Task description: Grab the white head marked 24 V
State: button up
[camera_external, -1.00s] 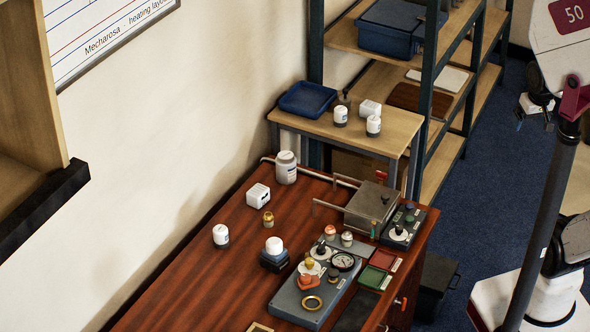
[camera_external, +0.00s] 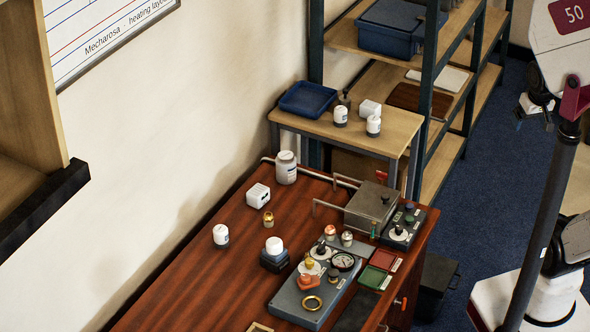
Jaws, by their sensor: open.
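Several white heads are in the external view, and their markings are too small to read, so I cannot tell which is marked 24 V. One white head with a dark band (camera_external: 221,236) stands on the desk at the left. A white round head (camera_external: 273,245) sits on a dark blue block. A white boxy head (camera_external: 258,196) lies farther back.
A grey manifold panel (camera_external: 290,299) with a gauge (camera_external: 343,261) and knobs is at the desk front. A metal box (camera_external: 372,206) with pipes stands at the desk's right. A white jar (camera_external: 286,168) stands at the back. Bare wood (camera_external: 190,290) is free at left.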

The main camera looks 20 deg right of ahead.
jog(key=w+a+f+m+t+y, duration=0.1)
jog(key=w+a+m, duration=0.3)
jog(key=w, duration=0.5)
jog(key=w+a+m+t, duration=0.1)
jog(key=w+a+m, duration=0.1)
jog(key=w+a, duration=0.55)
jog(key=w+a+f+m+t+y, duration=0.1)
jog(key=w+a+f+m, duration=0.25)
jog(key=w+a, duration=0.4)
jog(key=w+a+f+m+t+y, duration=0.1)
jog(key=w+a+f+m+t, duration=0.2)
jog(key=w+a, duration=0.45)
jog(key=w+a+f+m+y, duration=0.1)
jog(key=w+a+f+m, duration=0.25)
jog(key=a+f, duration=0.4)
jog(key=w+a+f+m+y, duration=0.2)
jog(key=w+a+f+m, duration=0.15)
jog(key=a, duration=0.75)
jog(key=m+t+y, duration=0.2)
jog(key=m+y, duration=0.1)
jog(key=m, duration=0.6)
send_near(259, 190)
jog(key=shift+n+x, duration=0.25)
jog(key=shift+x, duration=1)
jog(key=shift+w+a, duration=0.15)
jog(key=shift+x, duration=1.15)
